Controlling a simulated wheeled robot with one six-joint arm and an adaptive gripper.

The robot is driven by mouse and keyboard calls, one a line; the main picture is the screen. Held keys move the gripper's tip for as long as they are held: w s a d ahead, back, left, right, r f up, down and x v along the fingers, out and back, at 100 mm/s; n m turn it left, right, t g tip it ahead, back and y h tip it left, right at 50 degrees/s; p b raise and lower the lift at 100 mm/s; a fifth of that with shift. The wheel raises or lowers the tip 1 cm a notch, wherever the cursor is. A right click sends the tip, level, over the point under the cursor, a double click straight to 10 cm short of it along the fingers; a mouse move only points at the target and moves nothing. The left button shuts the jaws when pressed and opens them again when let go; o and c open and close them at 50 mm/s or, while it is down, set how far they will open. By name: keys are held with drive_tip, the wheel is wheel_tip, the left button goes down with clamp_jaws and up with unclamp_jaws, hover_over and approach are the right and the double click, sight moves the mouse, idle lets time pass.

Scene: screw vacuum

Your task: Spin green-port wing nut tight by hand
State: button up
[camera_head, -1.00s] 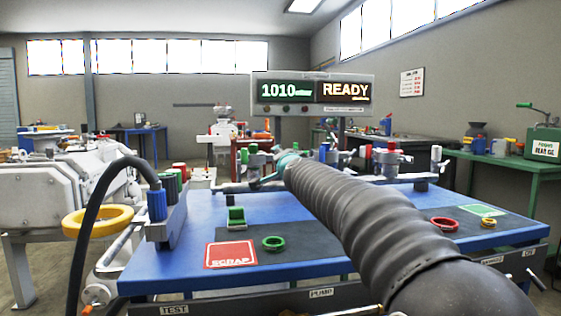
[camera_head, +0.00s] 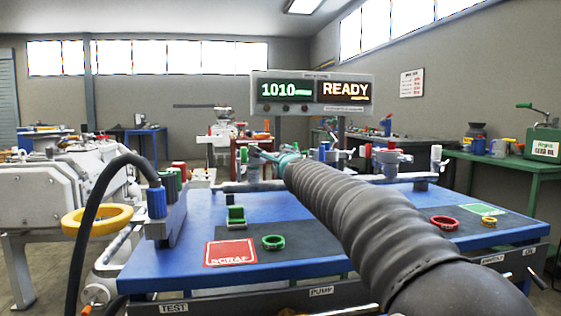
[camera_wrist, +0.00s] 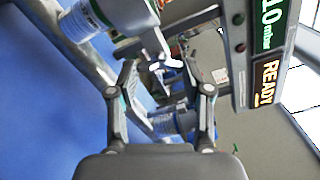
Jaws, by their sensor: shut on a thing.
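In the wrist view, my gripper (camera_wrist: 162,66) has its two fingers on either side of a small pale metal piece (camera_wrist: 166,64), apparently the wing nut, and is shut on it. The piece is next to a grey and white port fitting (camera_wrist: 118,14) with a green ring at its edge. In the head view, my gripper (camera_head: 258,152) is at the left port on the back rail of the blue bench, by a green-topped fitting (camera_head: 243,155). My arm hides much of the bench and the nut is too small to make out there.
The blue bench (camera_head: 200,215) carries a green ring (camera_head: 273,242), a green block (camera_head: 236,217), a red scrap mat (camera_head: 230,253) and a red ring (camera_head: 445,223). More port fittings (camera_head: 388,158) stand along the rail to the right. A display (camera_head: 312,90) reads 1010 and READY.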

drive_tip(key=shift+f+m, duration=0.1)
drive_tip(key=shift+m, duration=0.5)
drive_tip(key=o, duration=0.9)
drive_tip(key=shift+s, duration=0.1)
drive_tip(key=shift+v, duration=3.7)
